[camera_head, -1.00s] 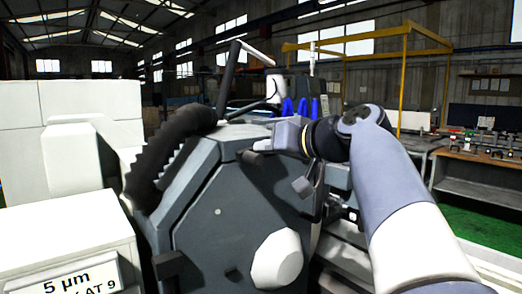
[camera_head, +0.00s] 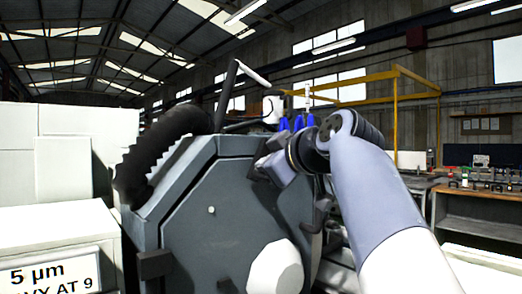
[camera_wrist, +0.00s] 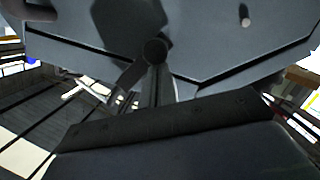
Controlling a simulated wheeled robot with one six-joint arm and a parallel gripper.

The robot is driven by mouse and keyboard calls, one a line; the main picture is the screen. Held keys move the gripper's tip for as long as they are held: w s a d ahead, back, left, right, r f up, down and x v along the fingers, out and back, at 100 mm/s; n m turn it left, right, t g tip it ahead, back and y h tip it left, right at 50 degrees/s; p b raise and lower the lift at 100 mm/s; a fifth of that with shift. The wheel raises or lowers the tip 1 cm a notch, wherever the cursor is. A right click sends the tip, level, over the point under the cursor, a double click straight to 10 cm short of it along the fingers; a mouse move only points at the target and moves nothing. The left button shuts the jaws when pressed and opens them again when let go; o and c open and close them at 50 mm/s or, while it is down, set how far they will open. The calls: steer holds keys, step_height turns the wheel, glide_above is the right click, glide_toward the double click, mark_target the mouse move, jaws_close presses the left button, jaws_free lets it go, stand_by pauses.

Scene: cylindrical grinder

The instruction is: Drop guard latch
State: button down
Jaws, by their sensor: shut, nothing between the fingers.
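The guard is the large grey panelled housing (camera_head: 215,205) of the grinder in the head view. My gripper (camera_head: 268,168) is at its upper right edge, tilted down and left, shut and empty. In the wrist view, a dark lever with a round pivot (camera_wrist: 155,52), which looks like the latch, stands at the edge of a grey panel (camera_wrist: 215,45). The lever's arm slants down and left from the pivot. My gripper hides part of this area in the head view, and I cannot tell whether it touches the lever.
A white faceted knob (camera_head: 275,268) and a black block (camera_head: 155,263) stick out from the housing front. A black ribbed hose (camera_head: 150,155) arches at the left, beside white cabinets (camera_head: 65,165). A bench (camera_head: 470,205) with small items stands at the right.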

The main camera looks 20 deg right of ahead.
steer(key=n+b, duration=0.1)
steer(key=d+f+n+t+h+b, duration=0.1)
steer(key=n+b, duration=0.1)
steer(key=shift+w+d+f, duration=0.3)
steer(key=shift+w, duration=0.05)
steer(key=shift+d, duration=0.15)
stand_by(0.5)
steer(key=s+a+r, duration=0.1)
steer(key=s+r, duration=0.2)
steer(key=s, duration=0.8)
steer(key=shift+r+p, duration=0.35)
steer(key=shift+p, duration=0.1)
steer(key=shift+a, duration=0.1)
